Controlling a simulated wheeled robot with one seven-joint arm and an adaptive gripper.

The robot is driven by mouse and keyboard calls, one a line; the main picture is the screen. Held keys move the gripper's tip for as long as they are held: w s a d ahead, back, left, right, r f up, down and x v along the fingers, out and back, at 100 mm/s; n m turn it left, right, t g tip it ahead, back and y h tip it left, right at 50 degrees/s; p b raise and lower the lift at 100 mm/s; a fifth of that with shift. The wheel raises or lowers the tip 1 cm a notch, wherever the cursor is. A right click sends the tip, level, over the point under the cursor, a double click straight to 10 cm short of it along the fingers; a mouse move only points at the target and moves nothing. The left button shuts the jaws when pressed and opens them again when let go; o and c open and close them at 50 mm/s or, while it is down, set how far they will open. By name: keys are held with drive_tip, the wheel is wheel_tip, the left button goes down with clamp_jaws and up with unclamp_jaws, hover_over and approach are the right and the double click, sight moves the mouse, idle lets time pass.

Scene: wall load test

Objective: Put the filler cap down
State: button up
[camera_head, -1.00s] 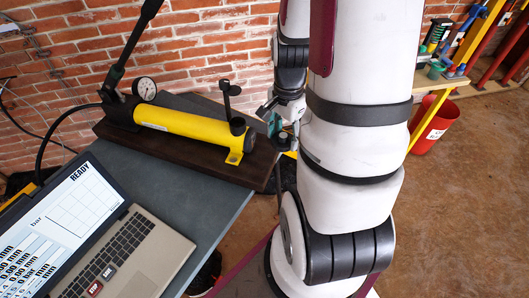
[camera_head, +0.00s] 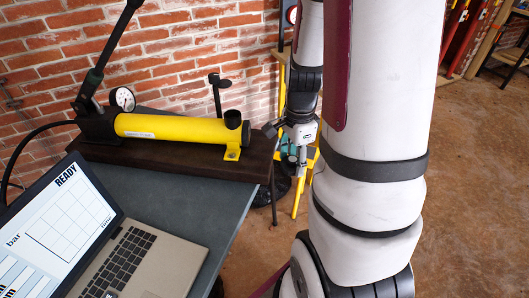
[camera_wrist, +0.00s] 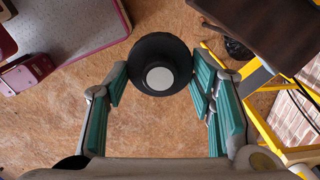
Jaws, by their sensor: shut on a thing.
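The filler cap (camera_wrist: 152,47) is a round black piece with a pale disc in its middle. My gripper (camera_wrist: 158,76) is shut on it, with a teal-padded finger on each side. Bare floor lies below the cap in the wrist view. In the head view my gripper (camera_head: 295,148) hangs off the right end of a dark wooden board, and I cannot make out the cap there.
The dark board (camera_head: 190,154) rests on a grey table (camera_head: 185,199). An open laptop (camera_head: 135,262) stands at the front left. A pressure gauge (camera_head: 123,98) and a long lever rise at the pump's left. A yellow frame (camera_wrist: 262,128) stands close right in the wrist view.

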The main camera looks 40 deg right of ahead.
hover_over(263, 154)
drive_tip(key=shift+a+f, duration=0.1)
drive_tip(key=shift+f, duration=2.2)
drive_tip(key=shift+f+b, duration=0.2)
drive_tip(key=shift+b, duration=0.15)
drive_tip(key=o, duration=1)
drive_tip(key=shift+o, duration=0.2)
